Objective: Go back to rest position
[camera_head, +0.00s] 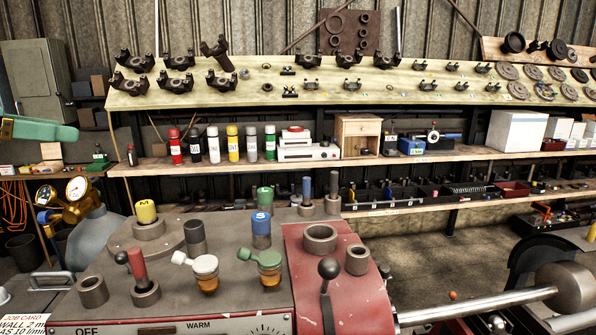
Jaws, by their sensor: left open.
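My left gripper (62,132) comes in at the left edge as a green part with a small yellow piece. It is open, and nothing shows held in it. It hangs in the air left of the long shelves, above and apart from the lathe headstock. Its fingers show only in part, seen from the side. My right gripper is not in view.
The grey lathe headstock (130,290) fills the lower left, with pegs, rings, oil cups and a red cover (330,262). A shiny shaft (480,305) runs right. Spray cans (213,145) stand on the middle shelf, metal yokes (225,82) above. Brass gauges (77,190) stand left.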

